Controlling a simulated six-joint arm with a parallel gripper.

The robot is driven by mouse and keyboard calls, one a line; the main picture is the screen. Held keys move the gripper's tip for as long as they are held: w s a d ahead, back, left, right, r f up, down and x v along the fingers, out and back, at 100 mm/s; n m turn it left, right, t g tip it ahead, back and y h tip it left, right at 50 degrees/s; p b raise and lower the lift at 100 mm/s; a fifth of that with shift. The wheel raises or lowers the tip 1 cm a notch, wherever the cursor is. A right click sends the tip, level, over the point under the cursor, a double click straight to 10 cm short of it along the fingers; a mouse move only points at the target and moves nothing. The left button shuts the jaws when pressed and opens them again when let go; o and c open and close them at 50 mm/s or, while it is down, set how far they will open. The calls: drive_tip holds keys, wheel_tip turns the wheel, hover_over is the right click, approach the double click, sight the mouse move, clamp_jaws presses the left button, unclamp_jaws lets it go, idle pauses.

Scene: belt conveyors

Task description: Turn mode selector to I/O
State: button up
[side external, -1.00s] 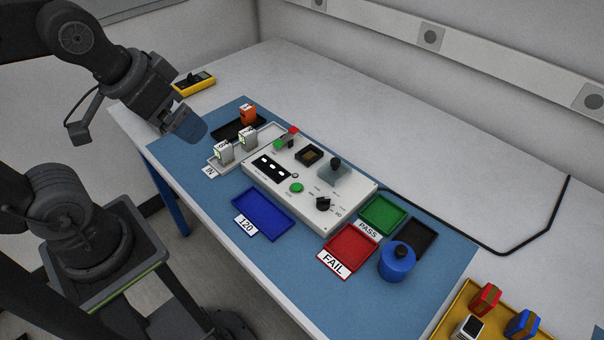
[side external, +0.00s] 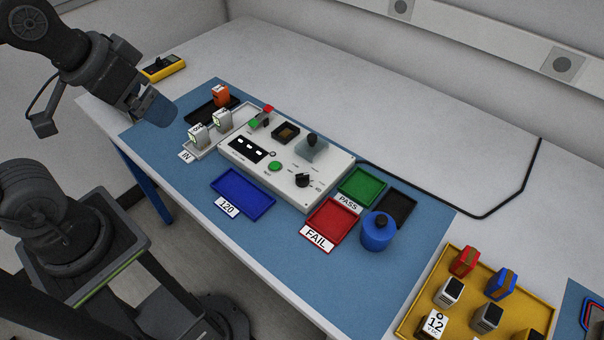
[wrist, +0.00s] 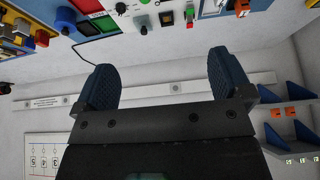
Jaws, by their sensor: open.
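The mode selector is a black rotary knob (side external: 303,180) at the front right of the white control panel (side external: 318,194) in the side external view. Small print surrounds it; I cannot read which mode it points to. My gripper (side external: 155,108) is in the air at the upper left, left of the panel and well apart from the selector. In the wrist view my gripper (wrist: 161,82) shows two blue fingers spread apart with nothing between them. Part of the panel (wrist: 155,11) shows at the top there, with black knobs; I cannot tell which is the selector.
The panel also carries a green button (side external: 275,166) and a black-topped lever (side external: 312,139). A blue tray (side external: 243,195), red tray (side external: 332,224) and green tray (side external: 362,187) lie around it. A blue canister (side external: 377,232) stands at the right. A black cable (side external: 480,216) runs behind.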

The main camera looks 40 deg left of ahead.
drive_tip(key=shift+w+d+r+n, duration=0.1)
drive_tip(key=shift+w+n, duration=0.2)
drive_tip(key=shift+w, duration=0.1)
drive_tip(key=c, duration=0.3)
drive_tip(key=w+n, duration=0.1)
drive_tip(key=w, duration=0.1)
drive_tip(key=w+d+n+g, duration=0.1)
drive_tip(key=n, duration=0.1)
drive_tip(key=w+d+n, duration=0.1)
drive_tip(key=w, duration=0.1)
drive_tip(key=shift+w+d+n+g, duration=0.1)
drive_tip(key=shift+w+n+g, duration=0.2)
drive_tip(key=shift+w, duration=0.05)
drive_tip(key=c, duration=0.4)
drive_tip(key=n+g, duration=0.4)
drive_tip(key=n, duration=1)
hover_over(302, 175)
wheel_tip(302, 175, down, 13)
wheel_tip(302, 175, down, 14)
drive_tip(key=shift+w+r, duration=0.1)
drive_tip(key=shift+r, duration=0.1)
drive_tip(key=c, duration=0.9)
